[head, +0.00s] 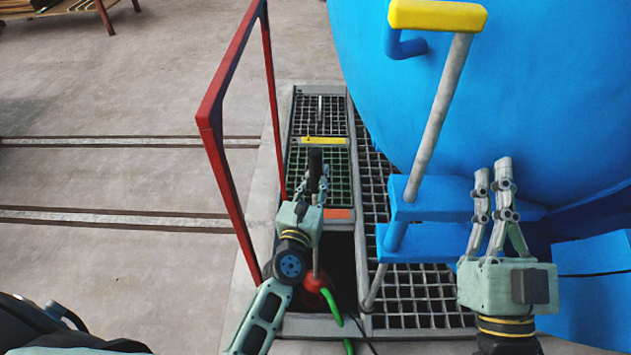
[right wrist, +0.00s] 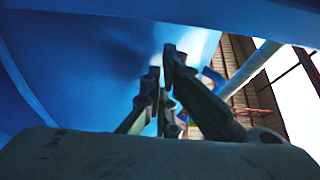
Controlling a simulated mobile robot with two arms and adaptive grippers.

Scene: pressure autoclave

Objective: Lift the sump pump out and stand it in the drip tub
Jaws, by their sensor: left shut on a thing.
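My left gripper (head: 317,178) is shut on a dark upright handle (head: 315,160), above the open pit in the grated channel. A thin rod shows below this gripper and runs down to the red sump pump (head: 313,283). The pump is at the pit opening, partly hidden by my left arm, with a bright green hose piece (head: 332,306) on it. I cannot tell whether the pump touches the pit floor. My right gripper (head: 492,168) is raised, its fingers pointing up beside the blue steps; it holds nothing I can see. Its fingers also show in the right wrist view (right wrist: 162,65). I see no drip tub.
A red guard frame (head: 214,120) stands left of the pit (head: 340,262). A large blue vessel (head: 500,100), blue steps (head: 430,205) and a yellow-topped handrail (head: 438,15) crowd the right. Grating (head: 320,115) lies beyond the pit. The concrete floor on the left is open.

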